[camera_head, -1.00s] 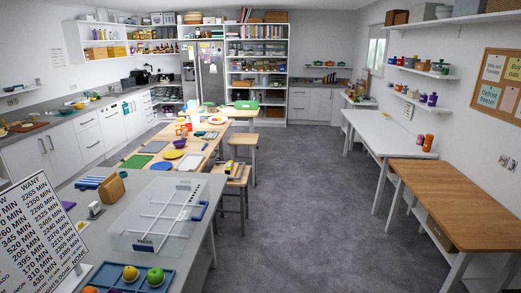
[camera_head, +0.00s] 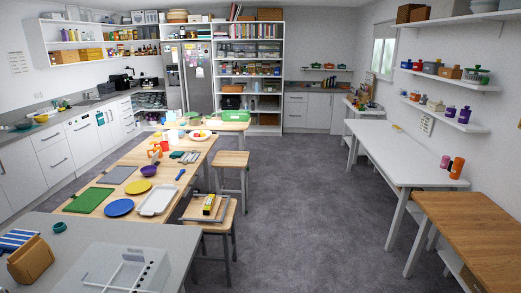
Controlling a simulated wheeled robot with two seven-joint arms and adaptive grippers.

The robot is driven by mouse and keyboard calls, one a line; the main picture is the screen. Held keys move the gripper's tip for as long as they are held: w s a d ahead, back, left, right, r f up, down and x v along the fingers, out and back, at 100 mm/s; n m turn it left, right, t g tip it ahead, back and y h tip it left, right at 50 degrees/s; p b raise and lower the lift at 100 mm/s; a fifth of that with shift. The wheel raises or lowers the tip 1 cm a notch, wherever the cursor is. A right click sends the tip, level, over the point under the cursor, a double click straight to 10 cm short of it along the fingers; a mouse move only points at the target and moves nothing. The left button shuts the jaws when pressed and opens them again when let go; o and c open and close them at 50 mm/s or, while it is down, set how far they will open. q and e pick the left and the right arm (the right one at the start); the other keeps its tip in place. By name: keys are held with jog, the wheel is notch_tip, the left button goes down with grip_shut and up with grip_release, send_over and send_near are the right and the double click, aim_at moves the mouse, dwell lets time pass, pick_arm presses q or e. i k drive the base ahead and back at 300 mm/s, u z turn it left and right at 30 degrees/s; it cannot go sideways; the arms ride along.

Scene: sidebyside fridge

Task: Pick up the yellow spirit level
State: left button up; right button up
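A small yellow bar with dark marks (camera_head: 208,204), which looks like the yellow spirit level, lies on the wooden seat of the nearer stool (camera_head: 191,213). It is small in the picture, so its details are hard to make out. A grey metal frame-like item (camera_head: 224,212) lies around or beside it on the same seat. Neither of my grippers shows in the head view.
A long wooden table (camera_head: 128,175) with plates, boards and a tray stands left of the stool. A grey counter (camera_head: 180,240) with a white rack is in front. A second stool (camera_head: 231,158) stands behind. Open carpet (camera_head: 300,215) lies right of the stools.

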aim_at(207, 207)
jog(key=i, duration=3.15)
jog(key=u, duration=1.45)
